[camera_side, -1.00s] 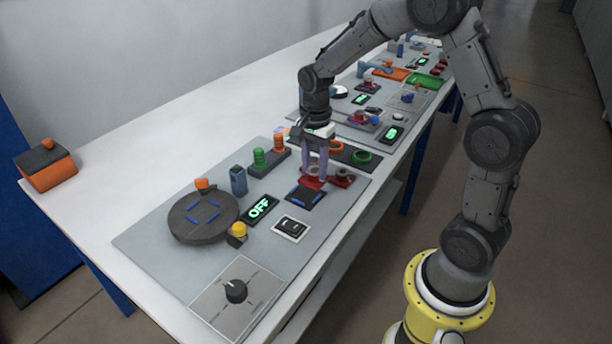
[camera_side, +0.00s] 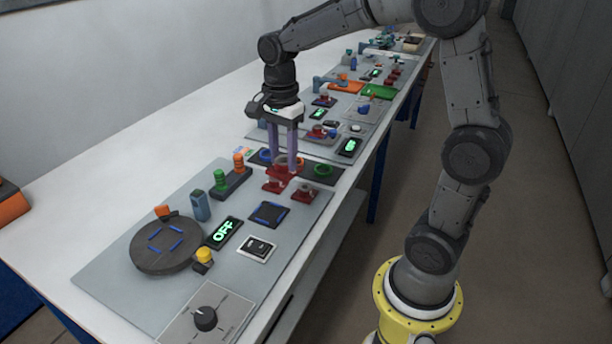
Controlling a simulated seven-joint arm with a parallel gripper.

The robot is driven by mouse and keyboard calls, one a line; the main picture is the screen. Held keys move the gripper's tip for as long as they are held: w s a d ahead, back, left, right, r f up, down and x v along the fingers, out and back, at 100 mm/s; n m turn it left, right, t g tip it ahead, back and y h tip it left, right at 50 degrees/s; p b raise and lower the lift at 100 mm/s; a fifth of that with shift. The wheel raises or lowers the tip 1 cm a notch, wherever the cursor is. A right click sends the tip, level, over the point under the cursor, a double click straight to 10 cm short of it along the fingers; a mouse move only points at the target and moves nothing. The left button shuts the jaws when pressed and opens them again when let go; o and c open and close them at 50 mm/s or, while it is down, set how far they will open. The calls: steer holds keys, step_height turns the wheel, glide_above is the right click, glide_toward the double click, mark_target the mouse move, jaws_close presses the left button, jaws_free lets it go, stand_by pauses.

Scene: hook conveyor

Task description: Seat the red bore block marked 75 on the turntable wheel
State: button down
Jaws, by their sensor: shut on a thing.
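My gripper (camera_side: 284,165) points straight down and is shut on a red block (camera_side: 278,179). The block appears to be held above the near station's panel. Its marking is too small to read, and the fingers cover part of it. A second red block (camera_side: 305,193) sits to its right. The turntable wheel (camera_side: 150,262) is a dark grey round disc at the lower left, with blue marks on top and an orange piece (camera_side: 163,211) at its rim. The wheel carries no block, and my gripper is well to its upper right.
A dark square pad (camera_side: 269,214) with blue edges lies below the held block. A switch (camera_side: 257,249) and dial (camera_side: 205,317) are nearer.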

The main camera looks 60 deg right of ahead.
steer(key=w+a, duration=0.4)
steer(key=w, duration=0.4)
steer(key=w+a, duration=0.4)
steer(key=w, duration=0.5)
steer(key=shift+w+a+f+n, duration=0.35)
steer(key=shift+w+a+f, duration=0.5)
steer(key=shift+a+f, duration=1.1)
steer(key=shift+w+a+f+n, duration=0.3)
steer(key=shift+w+a+f, duration=0.5)
steer(key=shift+a+f, duration=1.15)
steer(key=shift+w+a+f+n, duration=0.35)
steer(key=shift+w+a+f, duration=0.75)
steer(key=shift+f, duration=1.4)
steer(key=shift+s+a+f, duration=0.25)
steer(key=shift+f, duration=0.4)
steer(key=shift+c, duration=1.8)
jaws_free()
steer(key=shift+o, duration=0.3)
steer(key=shift+f, duration=0.1)
